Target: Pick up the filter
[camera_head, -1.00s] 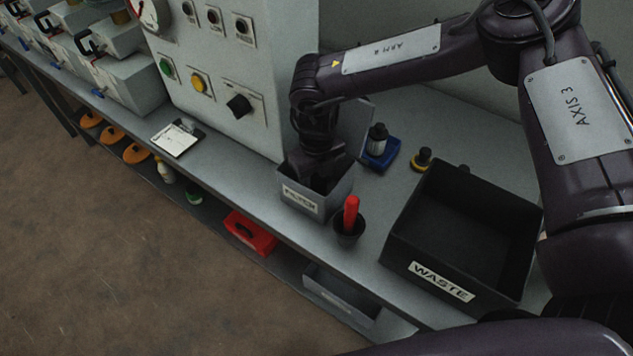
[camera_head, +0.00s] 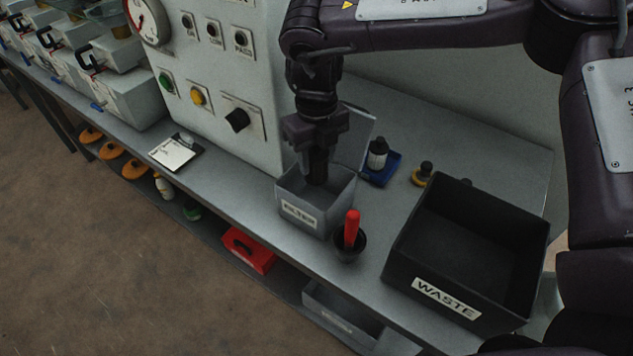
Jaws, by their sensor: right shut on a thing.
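A grey box labelled FILTER (camera_head: 329,215) stands on the bench, with its lid raised at the back. My right gripper (camera_head: 318,178) points straight down, its fingers at the level of the box's opening. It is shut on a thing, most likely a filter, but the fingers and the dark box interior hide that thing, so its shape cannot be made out. My left gripper is not in view.
A black WASTE bin (camera_head: 400,258) stands to the right of the box. A dark cup with a red-handled tool (camera_head: 351,230) stands close in front. A bottle on a blue tray (camera_head: 378,160) and a yellow-based stamp-like item (camera_head: 422,174) are behind. A control panel (camera_head: 215,75) rises to the left.

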